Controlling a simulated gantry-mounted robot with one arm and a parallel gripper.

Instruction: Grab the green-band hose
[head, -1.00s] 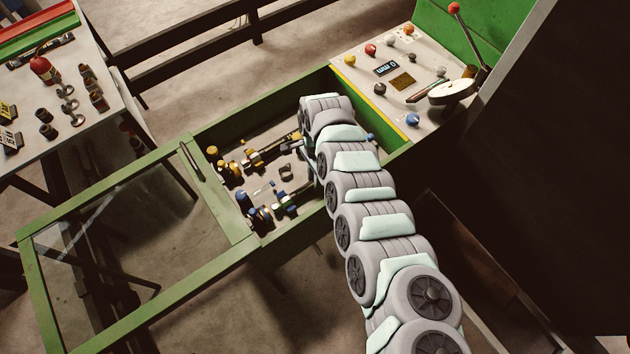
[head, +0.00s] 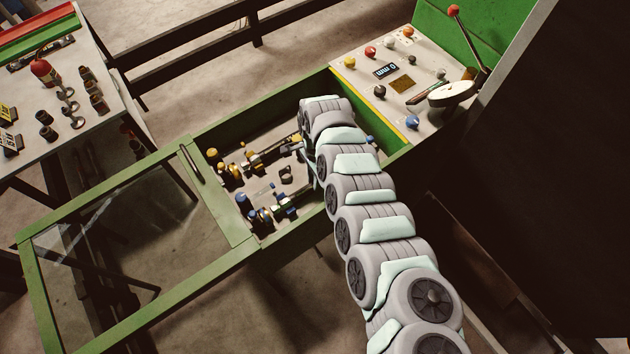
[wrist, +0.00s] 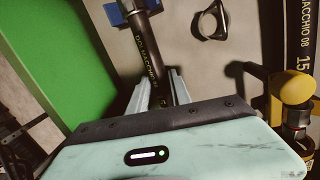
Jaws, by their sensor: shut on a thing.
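In the wrist view, my gripper (wrist: 160,82) has its two pale fingers on either side of a black hose (wrist: 146,50) with light lettering. It is shut on this hose. The hose's upper end meets a blue holder (wrist: 130,12), and its lower part is hidden behind my gripper's body. I see no green band on the visible stretch. In the head view my arm reaches into the green-framed machine bed and hides most of the gripper and the held hose.
A second black hose (wrist: 289,40) lies at the right of the wrist view, by a yellow fitting (wrist: 294,88). A dark ring (wrist: 212,20) lies between the hoses. In the head view, a control panel (head: 400,75) stands at right, and green bed walls (head: 265,110) surround the fittings.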

